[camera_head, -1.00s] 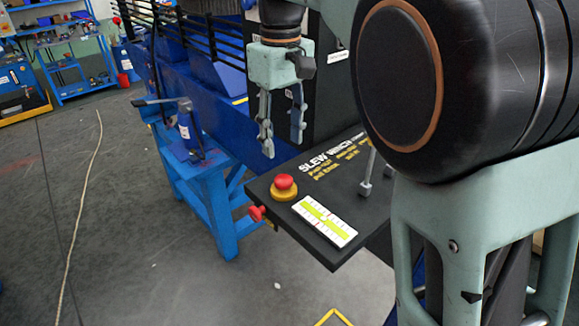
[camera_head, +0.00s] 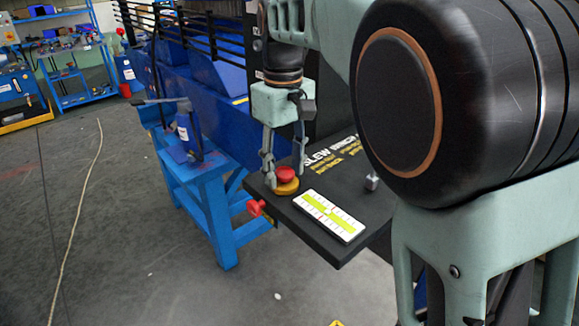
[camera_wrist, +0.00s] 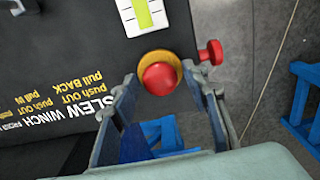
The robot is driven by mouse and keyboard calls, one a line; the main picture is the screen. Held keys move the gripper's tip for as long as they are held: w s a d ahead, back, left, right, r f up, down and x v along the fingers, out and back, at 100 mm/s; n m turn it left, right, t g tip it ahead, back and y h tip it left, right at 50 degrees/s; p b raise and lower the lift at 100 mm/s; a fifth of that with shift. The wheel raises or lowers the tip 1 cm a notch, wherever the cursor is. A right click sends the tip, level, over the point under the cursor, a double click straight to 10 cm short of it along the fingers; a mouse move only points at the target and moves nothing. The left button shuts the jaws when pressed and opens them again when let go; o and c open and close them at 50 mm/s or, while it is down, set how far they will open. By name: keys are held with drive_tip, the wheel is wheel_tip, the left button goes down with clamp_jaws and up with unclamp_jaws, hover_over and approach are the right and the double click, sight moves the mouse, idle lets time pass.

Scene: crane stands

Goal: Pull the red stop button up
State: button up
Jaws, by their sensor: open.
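The red stop button (camera_head: 285,174) sits on a yellow round base (camera_head: 287,187) near the left edge of the black control panel (camera_head: 318,235). My gripper (camera_head: 283,181) is open and points down, with one finger on each side of the button in the head view. In the wrist view, the red button (camera_wrist: 160,79) and its yellow ring (camera_wrist: 147,60) show between the fingertips of my gripper (camera_wrist: 170,84). I cannot tell whether the fingers touch the button or its base.
A second red knob (camera_head: 255,208) sticks out from the panel's side edge. A white and yellow-green level label (camera_head: 329,215) lies beside the button. A small lever (camera_head: 372,182) stands farther right. A blue stand (camera_head: 205,190) is left of the panel.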

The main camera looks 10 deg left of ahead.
drive_tip(key=c, duration=0.9)
drive_tip(key=shift+r, duration=0.1)
drive_tip(key=shift+r+p, duration=0.55)
drive_tip(key=shift+p, duration=0.1)
drive_tip(key=o, duration=1)
drive_tip(key=shift+r, duration=0.1)
